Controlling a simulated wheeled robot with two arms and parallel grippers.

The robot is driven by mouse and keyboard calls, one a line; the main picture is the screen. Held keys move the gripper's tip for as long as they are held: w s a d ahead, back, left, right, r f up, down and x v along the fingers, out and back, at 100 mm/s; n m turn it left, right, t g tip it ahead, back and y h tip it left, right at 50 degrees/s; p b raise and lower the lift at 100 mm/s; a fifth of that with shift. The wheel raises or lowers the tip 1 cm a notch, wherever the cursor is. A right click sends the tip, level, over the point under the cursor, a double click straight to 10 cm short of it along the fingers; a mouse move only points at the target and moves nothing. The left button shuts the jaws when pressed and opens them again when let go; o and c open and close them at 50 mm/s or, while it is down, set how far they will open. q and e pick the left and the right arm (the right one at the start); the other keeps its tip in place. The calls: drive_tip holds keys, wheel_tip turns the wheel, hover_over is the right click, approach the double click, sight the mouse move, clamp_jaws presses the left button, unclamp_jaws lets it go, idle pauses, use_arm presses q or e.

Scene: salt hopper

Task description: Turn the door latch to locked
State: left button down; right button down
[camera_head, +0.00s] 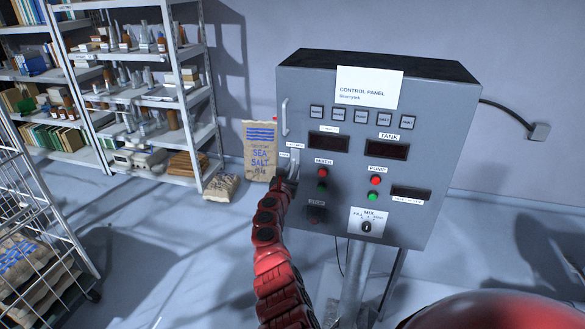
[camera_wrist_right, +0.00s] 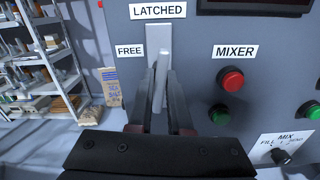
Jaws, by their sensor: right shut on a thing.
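The door latch is a pale metal lever (camera_wrist_right: 161,76) on a light backing plate (camera_wrist_right: 158,36) at the left side of the grey control panel (camera_head: 341,250). In the right wrist view the lever stands nearly upright, its top leaning slightly right. The label LATCHED (camera_wrist_right: 158,10) is above it and the label FREE (camera_wrist_right: 130,50) is to its left. My right gripper (camera_wrist_right: 160,88) is shut on the lever, with a dark finger on each side. The fingers hide part of its lower end. In the head view my right gripper (camera_head: 287,176) covers much of the latch. My left gripper is not in view.
Right of the latch are the red mixer button (camera_wrist_right: 231,79) and green button (camera_wrist_right: 219,114). A mix knob (camera_head: 367,226) is lower right. A door handle (camera_head: 285,117) is above the latch. A salt sack (camera_head: 259,137) and shelves (camera_head: 163,104) stand behind, left.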

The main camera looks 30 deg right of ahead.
drive_tip(key=shift+n, duration=0.7)
drive_tip(key=c, duration=0.8)
unclamp_jaws()
drive_tip(key=shift+c, duration=0.2)
